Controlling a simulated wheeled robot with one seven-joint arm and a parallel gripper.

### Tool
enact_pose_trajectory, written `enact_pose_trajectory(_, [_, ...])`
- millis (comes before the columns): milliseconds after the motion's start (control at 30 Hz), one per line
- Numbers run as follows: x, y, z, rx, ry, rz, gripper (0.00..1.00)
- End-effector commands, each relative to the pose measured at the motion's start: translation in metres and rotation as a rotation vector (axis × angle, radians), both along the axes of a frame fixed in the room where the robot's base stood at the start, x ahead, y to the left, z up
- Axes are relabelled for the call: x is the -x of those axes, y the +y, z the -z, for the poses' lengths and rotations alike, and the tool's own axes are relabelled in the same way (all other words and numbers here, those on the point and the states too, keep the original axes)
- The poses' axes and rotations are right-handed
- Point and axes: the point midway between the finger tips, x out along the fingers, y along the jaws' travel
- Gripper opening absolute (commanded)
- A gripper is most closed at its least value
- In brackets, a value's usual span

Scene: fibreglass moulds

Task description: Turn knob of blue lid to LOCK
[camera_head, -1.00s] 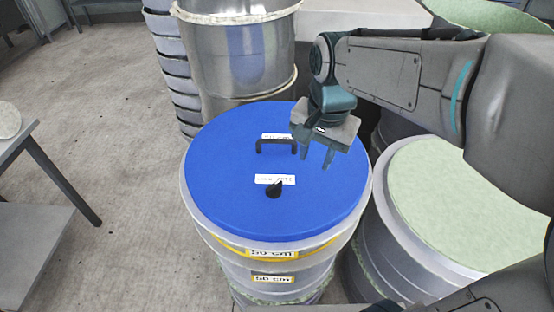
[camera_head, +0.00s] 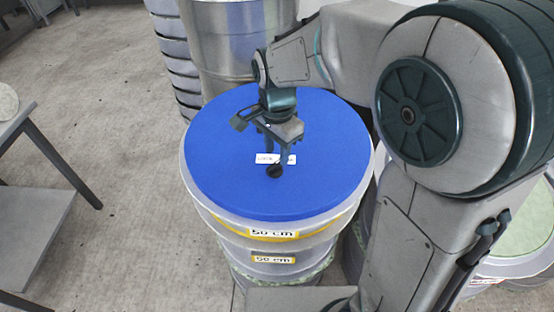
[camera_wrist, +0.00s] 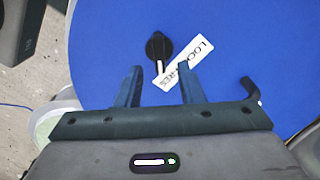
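The blue lid (camera_head: 225,170) lies on a round mould in the head view and fills much of the wrist view. Its small black knob (camera_head: 275,171) is near the front of the lid; it also shows in the wrist view (camera_wrist: 157,45). The knob's white-marked pointer is nearer the FREE end of the white LOCK/FREE label (camera_wrist: 187,62) than the LOCK end. My gripper (camera_head: 279,153) is open and empty above the lid, just behind the knob. In the wrist view the knob is a little beyond the gap between the fingers (camera_wrist: 160,69), apart from them.
The lid's black handle (camera_wrist: 250,88) shows beside my gripper in the wrist view; my gripper hides it in the head view. A tall metallic mould (camera_head: 230,45) stands behind. A pale green-topped mould (camera_head: 515,235) is at the right, and a grey table (camera_head: 15,125) at the left.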

Motion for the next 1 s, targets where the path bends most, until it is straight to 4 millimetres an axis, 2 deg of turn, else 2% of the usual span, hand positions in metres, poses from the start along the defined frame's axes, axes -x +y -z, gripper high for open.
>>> enact_pose_trajectory(33, [0.001,0.000,0.010,0.002,0.004,0.000,0.35])
enact_pose_trajectory(200, [0.000,-0.001,0.031,0.001,0.001,0.001,0.35])
enact_pose_trajectory(367, [0.000,0.000,0.039,0.001,0.001,0.000,0.35])
enact_pose_trajectory(600, [0.000,0.000,0.039,-0.001,-0.001,0.000,0.35])
enact_pose_trajectory(633, [0.000,0.000,0.039,0.000,0.000,0.000,0.32])
enact_pose_trajectory(733, [0.000,0.000,0.039,0.000,0.000,0.000,0.04])
enact_pose_trajectory(767, [0.000,0.000,0.039,0.000,0.000,0.000,0.00])
enact_pose_trajectory(1000, [0.000,0.000,0.039,-0.001,-0.001,-0.006,0.00])
